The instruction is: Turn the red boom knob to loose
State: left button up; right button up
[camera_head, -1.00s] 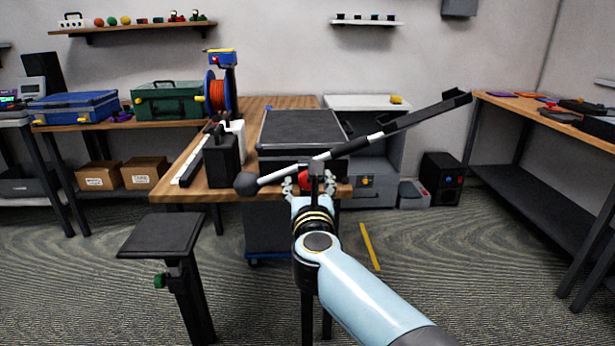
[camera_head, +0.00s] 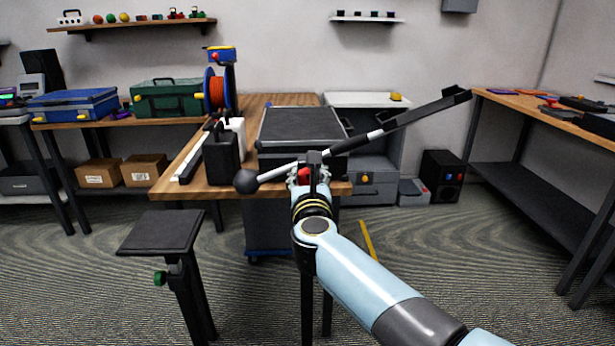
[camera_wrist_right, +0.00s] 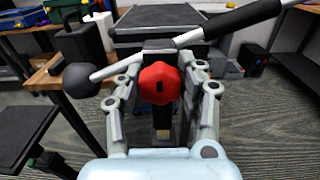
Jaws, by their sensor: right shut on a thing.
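The red boom knob (camera_wrist_right: 160,84) sits at the clamp where the boom (camera_head: 385,128) meets its upright stand. In the head view the knob (camera_head: 305,175) is mostly hidden by my right gripper (camera_head: 304,180). In the right wrist view my right gripper (camera_wrist_right: 160,90) has a finger on each side of the knob and is shut on it. A dark mark shows on the knob's face, standing about upright. The boom slopes up to the right, with a dark ball (camera_head: 246,181) at its low left end. My left gripper is not in view.
A small dark-topped stand (camera_head: 160,232) is at the front left. Open floor lies to the right.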

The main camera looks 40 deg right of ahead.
jog(key=shift+n, duration=0.3)
jog(key=n+p, duration=0.2)
jog(key=n, duration=0.1)
jog(key=shift+a+r, duration=0.1)
jog(key=n+p, duration=0.2)
jog(key=n, duration=0.3)
jog(key=n+p, duration=0.2)
jog(key=n, duration=0.3)
jog(key=shift+w+a, duration=0.1)
jog(key=n+p, duration=0.1)
jog(key=n, duration=0.1)
jog(key=n+p, duration=0.1)
jog(key=n, duration=0.1)
jog(key=shift+f, duration=0.3)
jog(key=shift+n, duration=0.3)
jog(key=o, duration=1.2)
jog(key=shift+c, duration=0.2)
